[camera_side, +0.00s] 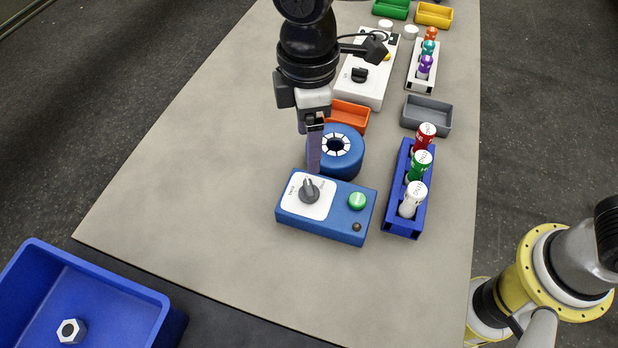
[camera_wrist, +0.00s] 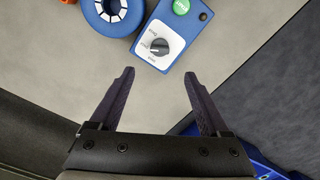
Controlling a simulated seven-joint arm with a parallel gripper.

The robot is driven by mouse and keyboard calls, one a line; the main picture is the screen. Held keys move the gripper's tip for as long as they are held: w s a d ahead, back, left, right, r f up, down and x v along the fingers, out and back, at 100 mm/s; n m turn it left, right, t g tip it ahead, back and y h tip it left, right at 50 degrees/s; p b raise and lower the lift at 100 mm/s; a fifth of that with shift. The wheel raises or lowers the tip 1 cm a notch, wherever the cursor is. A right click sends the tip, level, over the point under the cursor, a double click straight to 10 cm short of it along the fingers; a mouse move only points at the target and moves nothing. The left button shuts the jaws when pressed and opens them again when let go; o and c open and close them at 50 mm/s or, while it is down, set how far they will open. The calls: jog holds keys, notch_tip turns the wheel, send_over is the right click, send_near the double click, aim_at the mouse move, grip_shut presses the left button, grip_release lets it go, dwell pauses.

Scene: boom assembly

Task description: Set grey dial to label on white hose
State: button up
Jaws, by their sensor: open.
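The grey dial (camera_side: 309,190) sits on a white plate on the blue control box (camera_side: 330,232). It also shows in the wrist view (camera_wrist: 159,47), with small labels around it too small to read. A white hose-like cylinder (camera_side: 412,199) stands in the near slot of the blue rack (camera_side: 393,215), right of the box; the writing on it cannot be read. My gripper (camera_side: 314,172) is above the far left side of the box, near the dial. In the wrist view my gripper (camera_wrist: 159,75) is open and empty, its fingers apart and short of the dial.
A green button (camera_side: 357,201) and a small dark knob (camera_side: 357,227) are on the box. Behind it is a blue round part (camera_side: 345,168). Green (camera_side: 419,165) and red (camera_side: 424,137) cylinders share the rack. The table left of the box is clear.

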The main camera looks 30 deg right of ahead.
aim_at(308, 186)
notch_tip(308, 186, down, 12)
dwell(0.4)
jog(key=shift+c, duration=0.2)
grip_shut()
jog(key=shift+m, duration=0.4)
jog(key=m, duration=0.5)
jog(key=shift+m, duration=0.3)
jog(key=m, duration=0.5)
jog(key=shift+r, duration=0.1)
jog(key=shift+m, duration=0.4)
